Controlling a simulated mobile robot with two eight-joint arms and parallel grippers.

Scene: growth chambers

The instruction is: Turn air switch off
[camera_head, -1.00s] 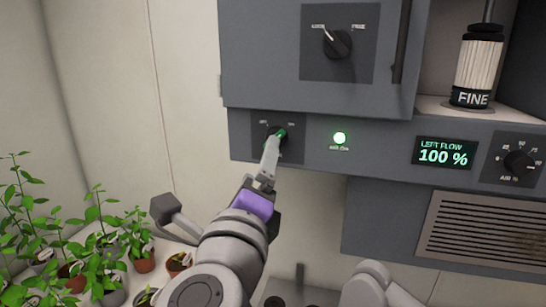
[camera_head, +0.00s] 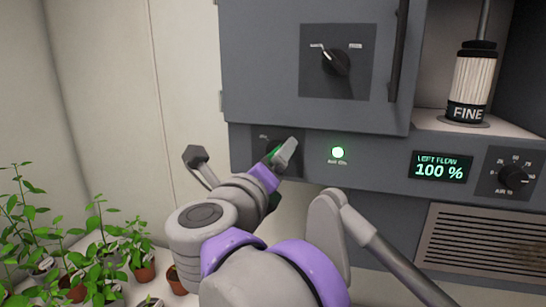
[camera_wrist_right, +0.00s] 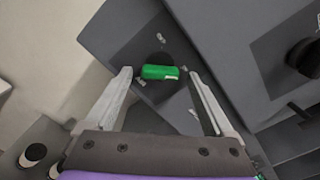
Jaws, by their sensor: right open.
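The air switch has a green handle (camera_head: 272,153) on a dark plate at the cabinet's lower left, largely covered by my right gripper (camera_head: 285,156) in the head view. In the right wrist view the green handle (camera_wrist_right: 160,72) lies crosswise between the spread fingers of my right gripper (camera_wrist_right: 161,76), on a black round base. The fingers are open, one on each side, with gaps visible. The switch's exact setting is hard to read. The air lamp (camera_head: 338,152) is lit green above an "AIR ON" label. My left gripper cannot be made out.
A cabinet door with a black knob (camera_head: 336,61) is above the switch. To the right are a display (camera_head: 441,167) reading LEFT FLOW 100 %, an air dial (camera_head: 512,176), a vent grille (camera_head: 480,238) and a FINE cylinder (camera_head: 474,82). Potted plants (camera_head: 100,255) stand at lower left.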

